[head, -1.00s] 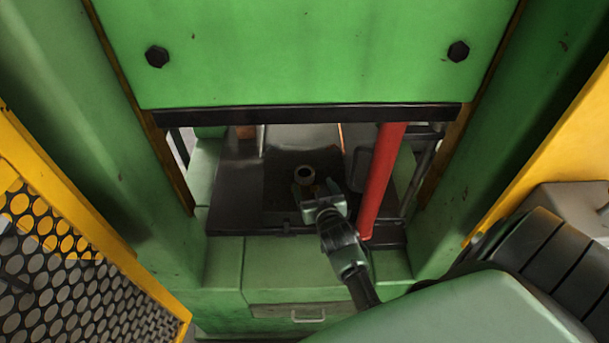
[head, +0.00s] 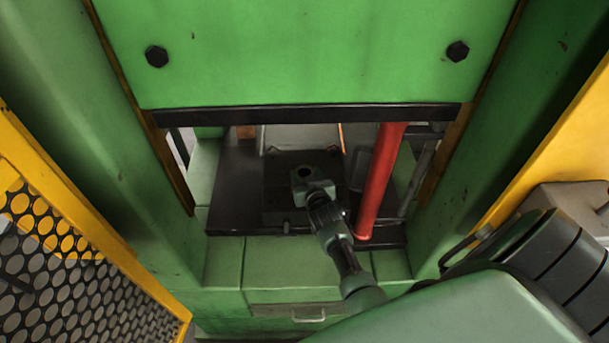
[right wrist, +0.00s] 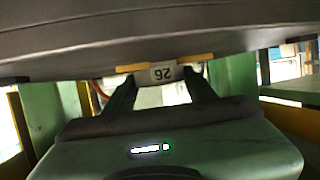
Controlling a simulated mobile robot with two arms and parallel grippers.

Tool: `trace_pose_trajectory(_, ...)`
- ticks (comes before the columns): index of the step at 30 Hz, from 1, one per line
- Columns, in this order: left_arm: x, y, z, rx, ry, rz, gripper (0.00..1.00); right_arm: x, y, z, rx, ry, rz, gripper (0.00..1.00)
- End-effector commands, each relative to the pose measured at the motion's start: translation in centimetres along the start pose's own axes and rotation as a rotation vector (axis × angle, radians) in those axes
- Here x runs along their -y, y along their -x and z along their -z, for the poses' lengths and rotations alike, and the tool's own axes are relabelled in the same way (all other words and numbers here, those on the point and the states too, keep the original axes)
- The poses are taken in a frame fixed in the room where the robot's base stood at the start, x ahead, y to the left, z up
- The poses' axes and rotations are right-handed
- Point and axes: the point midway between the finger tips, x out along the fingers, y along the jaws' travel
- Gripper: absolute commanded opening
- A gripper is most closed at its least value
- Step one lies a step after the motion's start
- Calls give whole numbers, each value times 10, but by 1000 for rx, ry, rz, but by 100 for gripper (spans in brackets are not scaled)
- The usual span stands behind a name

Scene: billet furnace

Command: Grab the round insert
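The round insert (head: 304,173) is a short grey ring with a dark hole, upright on the dark press bed under the green press head. My right gripper (head: 307,184) has come to it from the front, and the fingers reach around its sides. In the right wrist view, a pale piece marked 26 (right wrist: 163,73), upside down, shows between the two spread dark fingers (right wrist: 160,88) and appears to be the insert. The fingers look apart, and I cannot see firm contact. My left gripper is not in view.
The green press head (head: 305,55) with its black lower edge hangs above my right arm. A red bar (head: 381,180) stands close to the right. A yellow-framed mesh guard (head: 75,265) is at the left. A drawer (head: 305,311) lies below the bed.

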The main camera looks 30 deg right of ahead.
Motion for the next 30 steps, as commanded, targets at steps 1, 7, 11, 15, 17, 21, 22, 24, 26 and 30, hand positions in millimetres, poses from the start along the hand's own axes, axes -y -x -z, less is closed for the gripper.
trace_pose_trajectory(1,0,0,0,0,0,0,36,0,0,0,0,0,0,28)
trace_pose_trajectory(7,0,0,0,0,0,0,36,1,0,3,-7,0,1,0)
trace_pose_trajectory(11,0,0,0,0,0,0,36,1,0,3,-7,0,1,0)
trace_pose_trajectory(15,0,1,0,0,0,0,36,0,1,5,-6,0,1,0)
trace_pose_trajectory(17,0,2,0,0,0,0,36,0,2,8,-7,1,1,0)
trace_pose_trajectory(21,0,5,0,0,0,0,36,0,6,23,-10,0,0,0)
trace_pose_trajectory(22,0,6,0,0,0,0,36,0,8,28,-11,0,1,0)
trace_pose_trajectory(24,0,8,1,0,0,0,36,0,13,41,-12,1,1,0)
trace_pose_trajectory(26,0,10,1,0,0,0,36,0,19,56,-13,0,1,0)
trace_pose_trajectory(30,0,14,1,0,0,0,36,0,33,95,-14,1,1,0)
